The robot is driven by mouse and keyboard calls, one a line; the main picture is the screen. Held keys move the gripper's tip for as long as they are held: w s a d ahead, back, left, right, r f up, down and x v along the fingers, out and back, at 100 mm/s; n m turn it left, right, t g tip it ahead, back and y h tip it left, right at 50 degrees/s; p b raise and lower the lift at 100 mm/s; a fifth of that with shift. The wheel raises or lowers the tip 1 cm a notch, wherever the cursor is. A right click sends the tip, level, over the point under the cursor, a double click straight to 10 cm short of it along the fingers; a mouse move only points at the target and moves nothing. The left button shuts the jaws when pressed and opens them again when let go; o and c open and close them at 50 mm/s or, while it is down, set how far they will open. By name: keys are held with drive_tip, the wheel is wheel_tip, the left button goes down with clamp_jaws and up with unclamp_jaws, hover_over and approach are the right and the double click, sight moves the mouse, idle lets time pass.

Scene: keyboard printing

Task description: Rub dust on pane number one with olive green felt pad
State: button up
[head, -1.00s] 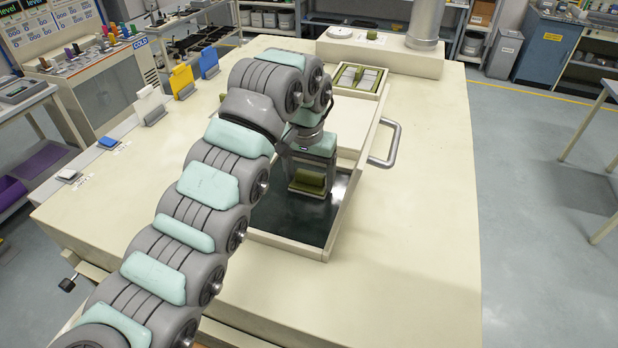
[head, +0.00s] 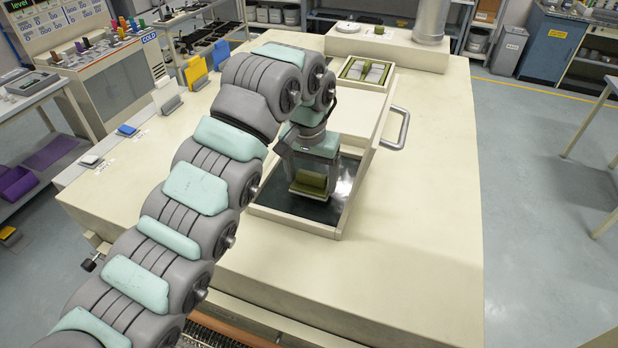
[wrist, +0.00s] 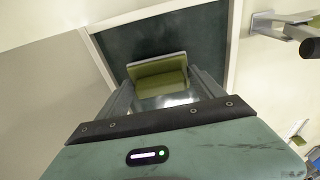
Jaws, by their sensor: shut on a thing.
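My gripper (head: 310,190) is shut on the olive green felt pad (head: 309,182), over a dark framed pane (head: 345,183) in the cream table. In the wrist view the pad (wrist: 158,74) sits between the two fingers, above or on the dark pane surface (wrist: 190,35). I cannot tell whether the pad touches the pane. A bright glossy patch shows on the pane between the fingers. No number on the pane is readable, and my arm hides part of it.
A tray (head: 366,71) with green and white pads stands behind the pane. A metal handle (head: 399,130) sticks out at the right. Yellow (head: 195,74), blue (head: 221,57) and white (head: 166,95) holders stand at the left. The table's right side is clear.

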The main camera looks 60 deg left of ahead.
drive_tip(key=shift+w+a+r+p, duration=0.1)
drive_tip(key=shift+r+p, duration=0.05)
drive_tip(key=shift+r, duration=0.25)
drive_tip(key=shift+w+a+r+p, duration=0.1)
drive_tip(key=shift+r+p, duration=0.05)
drive_tip(key=shift+r, duration=0.25)
drive_tip(key=shift+s+r+p, duration=0.1)
drive_tip(key=shift+r+p, duration=1.8)
drive_tip(key=shift+r, duration=0.4)
